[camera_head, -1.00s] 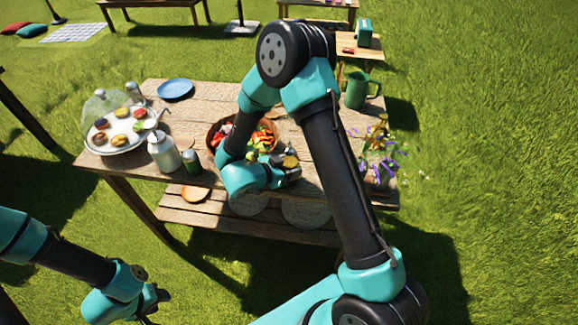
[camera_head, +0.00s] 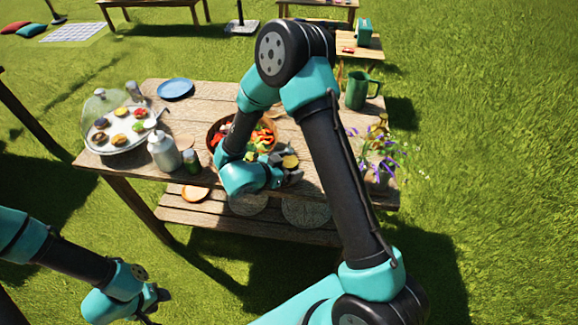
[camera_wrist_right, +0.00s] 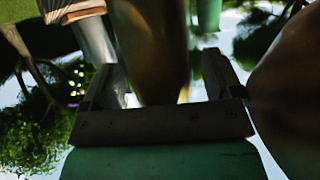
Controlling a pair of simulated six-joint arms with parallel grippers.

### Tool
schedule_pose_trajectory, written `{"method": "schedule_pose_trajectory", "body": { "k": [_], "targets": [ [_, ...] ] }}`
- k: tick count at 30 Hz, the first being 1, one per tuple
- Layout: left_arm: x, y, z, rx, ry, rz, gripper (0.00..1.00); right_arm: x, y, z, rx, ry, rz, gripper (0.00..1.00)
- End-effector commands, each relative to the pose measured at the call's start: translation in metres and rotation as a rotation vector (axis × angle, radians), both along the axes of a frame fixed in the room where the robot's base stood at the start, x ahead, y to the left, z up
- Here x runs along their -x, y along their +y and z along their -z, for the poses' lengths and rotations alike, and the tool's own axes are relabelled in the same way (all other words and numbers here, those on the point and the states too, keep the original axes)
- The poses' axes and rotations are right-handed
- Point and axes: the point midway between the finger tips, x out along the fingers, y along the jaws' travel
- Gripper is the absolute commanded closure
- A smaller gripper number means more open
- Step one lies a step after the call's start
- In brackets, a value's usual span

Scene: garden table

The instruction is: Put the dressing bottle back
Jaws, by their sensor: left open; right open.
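A brownish amber bottle shape (camera_wrist_right: 150,45), probably the dressing bottle, stands between the two fingers of my right gripper (camera_wrist_right: 165,85) in the right wrist view. The fingers are apart, and I cannot tell whether they touch it. My left gripper (camera_head: 152,300) is open and empty, in front of the table over the grass.
The wooden table (camera_head: 210,95) holds a salad bowl (camera_head: 216,131), a white jug (camera_head: 163,152), a green-labelled jar (camera_head: 191,161), a domed cake tray (camera_head: 122,140), a blue plate (camera_head: 175,89), a green pitcher (camera_head: 357,92) and purple flowers (camera_head: 385,160). My right arm crosses above the table.

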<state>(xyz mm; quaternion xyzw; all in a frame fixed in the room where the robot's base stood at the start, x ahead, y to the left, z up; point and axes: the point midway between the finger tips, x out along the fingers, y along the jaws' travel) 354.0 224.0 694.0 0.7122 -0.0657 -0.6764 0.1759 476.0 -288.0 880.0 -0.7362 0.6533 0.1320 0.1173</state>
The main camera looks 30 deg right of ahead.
Motion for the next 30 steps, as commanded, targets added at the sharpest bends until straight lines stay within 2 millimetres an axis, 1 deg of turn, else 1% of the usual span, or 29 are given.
{"method": "schedule_pose_trajectory", "body": {
  "k": [5,15,18,21,24,30],
  "targets": [
    [0.000,0.000,0.000,0.000,0.000,0.000,0.57,0.002,0.021,-0.008,0.001,-0.001,-0.005,0.14],
    [0.000,0.000,0.000,0.000,0.000,0.000,0.57,0.009,0.081,-0.030,0.000,-0.001,-0.004,0.14],
    [0.000,0.000,0.000,0.000,0.000,0.000,0.57,0.011,0.095,-0.035,0.000,-0.001,-0.004,0.14],
    [0.000,0.000,0.000,0.000,0.000,0.000,0.57,0.012,0.104,-0.038,0.000,-0.001,-0.003,0.14],
    [0.000,0.000,0.000,0.000,0.000,0.000,0.57,0.013,0.109,-0.040,0.000,0.001,-0.001,0.14],
    [0.000,0.000,0.000,0.000,0.000,0.000,0.57,0.013,0.110,-0.040,0.000,0.001,0.000,0.14]
  ]
}}
